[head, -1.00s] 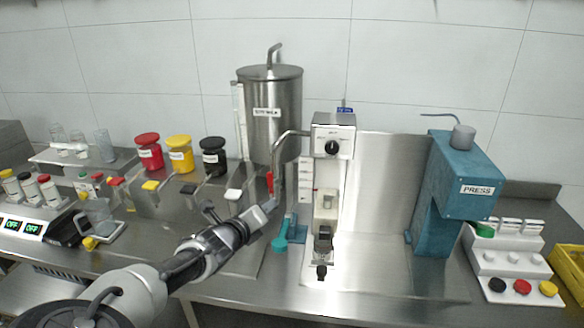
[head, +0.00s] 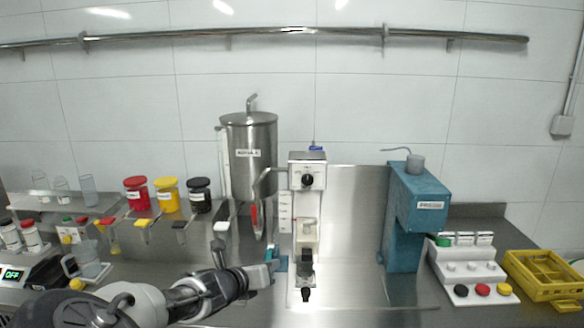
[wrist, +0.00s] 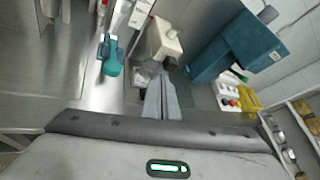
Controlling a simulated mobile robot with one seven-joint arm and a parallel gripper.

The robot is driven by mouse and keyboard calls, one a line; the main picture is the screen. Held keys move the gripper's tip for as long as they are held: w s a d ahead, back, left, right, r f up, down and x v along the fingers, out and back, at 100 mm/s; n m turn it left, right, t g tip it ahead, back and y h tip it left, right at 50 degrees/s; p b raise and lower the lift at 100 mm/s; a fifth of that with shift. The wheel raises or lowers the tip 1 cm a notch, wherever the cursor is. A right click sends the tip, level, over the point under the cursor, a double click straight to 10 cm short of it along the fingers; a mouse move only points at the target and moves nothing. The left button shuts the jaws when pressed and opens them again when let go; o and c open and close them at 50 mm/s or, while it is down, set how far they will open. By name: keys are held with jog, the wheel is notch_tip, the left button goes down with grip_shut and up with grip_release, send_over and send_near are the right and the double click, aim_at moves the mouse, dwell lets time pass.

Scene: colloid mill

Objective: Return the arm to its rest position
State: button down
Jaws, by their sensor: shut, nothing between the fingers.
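My gripper (head: 268,266) is low in the head view, reaching right over the front of the steel counter, just left of the white colloid mill (head: 307,215). In the wrist view my gripper's fingers (wrist: 163,90) are together, with nothing between them. The mill (wrist: 163,42) stands beyond the fingertips in that view. A teal scoop-like tool (wrist: 113,62) is to the left of the fingers there. In the head view my gripper partly hides that teal tool.
A steel tank (head: 249,165) stands behind the mill. A teal press (head: 416,215) is to the right, with white button stands (head: 468,270) and a yellow crate (head: 545,275) beyond. Red, yellow and black jars (head: 168,195) and dispensers stand left. Counter between mill and press is clear.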

jog(key=s+d+r+m+g+y, duration=0.1)
jog(key=s+d+r+m+g, duration=0.1)
jog(key=s+d+m+g, duration=0.5)
jog(key=s+d+r+m+y, duration=0.1)
jog(key=s+d+r+m, duration=0.1)
jog(key=s+d+m, duration=0.7)
jog(key=s+d+r+m+y, duration=0.1)
jog(key=s+r+m+y, duration=0.1)
jog(key=s+r+m, duration=0.3)
jog(key=s+d+r+m+y, duration=0.2)
jog(key=s+r+m, duration=0.4)
jog(key=s+m, duration=0.6)
jog(key=shift+s+d+r+m+t, duration=0.15)
jog(key=shift+r+m+t, duration=0.2)
jog(key=shift+m, duration=0.85)
